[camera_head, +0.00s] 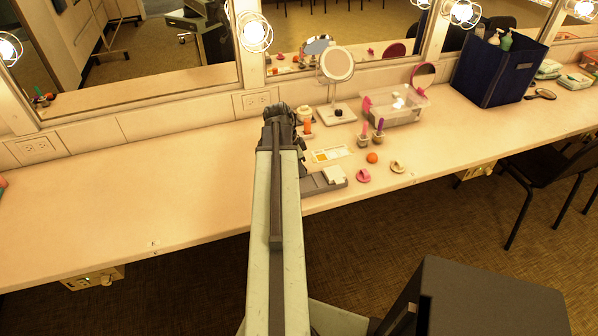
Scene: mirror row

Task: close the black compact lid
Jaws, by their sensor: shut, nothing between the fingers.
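My arm reaches forward over the counter (130,180), and my gripper (279,112) is at its far end, near the back wall. The gripper is small and dark here, shut and empty. I cannot make out the black compact or its lid for certain. The arm and gripper hide part of the counter beside the grey tray (318,184). A small dark thing (338,113) shows at the base of the round stand mirror (337,64), but I cannot tell what it is.
Right of my arm are a clear bin (395,111), an orange ball (372,158), a pink ring-like thing (363,176), a cream one (397,167) and small cups with brushes (378,137). A navy bin (497,72) stands farther right.

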